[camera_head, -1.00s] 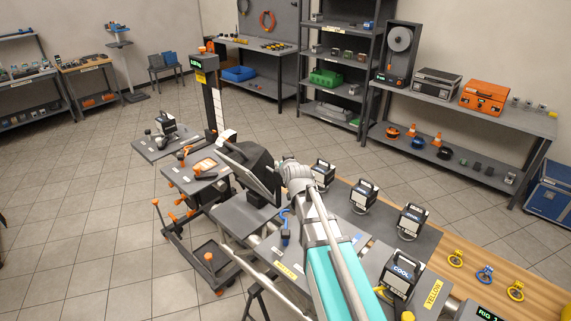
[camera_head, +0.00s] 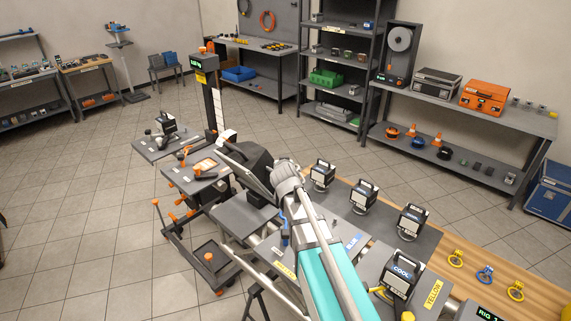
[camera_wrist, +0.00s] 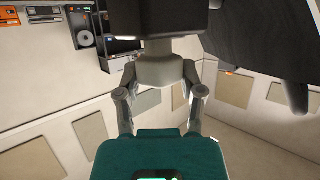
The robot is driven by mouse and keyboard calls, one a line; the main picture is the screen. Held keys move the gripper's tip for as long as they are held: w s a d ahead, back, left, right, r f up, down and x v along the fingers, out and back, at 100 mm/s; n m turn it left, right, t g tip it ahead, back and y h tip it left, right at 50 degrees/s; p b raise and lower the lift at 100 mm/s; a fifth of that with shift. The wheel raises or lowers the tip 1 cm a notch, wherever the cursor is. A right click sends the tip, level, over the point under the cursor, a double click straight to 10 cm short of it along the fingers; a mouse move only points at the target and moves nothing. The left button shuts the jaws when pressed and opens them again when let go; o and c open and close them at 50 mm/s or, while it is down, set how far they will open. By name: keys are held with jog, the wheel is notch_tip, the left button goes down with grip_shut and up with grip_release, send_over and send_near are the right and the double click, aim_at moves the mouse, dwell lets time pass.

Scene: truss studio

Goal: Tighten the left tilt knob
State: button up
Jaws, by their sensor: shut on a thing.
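In the wrist view a pale grey round knob (camera_wrist: 160,72) sits below a dark block, between the two fingers of my gripper (camera_wrist: 160,92). In the head view a dark lamp head with a grey panel (camera_head: 247,165) stands tilted at the bench, just left of my wrist. My gripper and the knob are hidden there behind my arm.
Several small black lamps stand right of my arm, one labelled COOL (camera_head: 400,277). A YELLOW label (camera_head: 434,294) and several coloured clamps (camera_head: 484,273) lie on the bench. A dark post (camera_head: 213,105) stands behind the lamp head. A large dark shape (camera_wrist: 265,40) fills the upper right of the wrist view.

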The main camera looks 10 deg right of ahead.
dwell(0.3)
jog(key=o, duration=1.2)
jog(key=shift+w+f, duration=0.15)
jog(key=shift+w, duration=0.05)
jog(key=shift+c, duration=0.2)
jog(key=shift+s, duration=0.1)
jog(key=shift+s, duration=0.1)
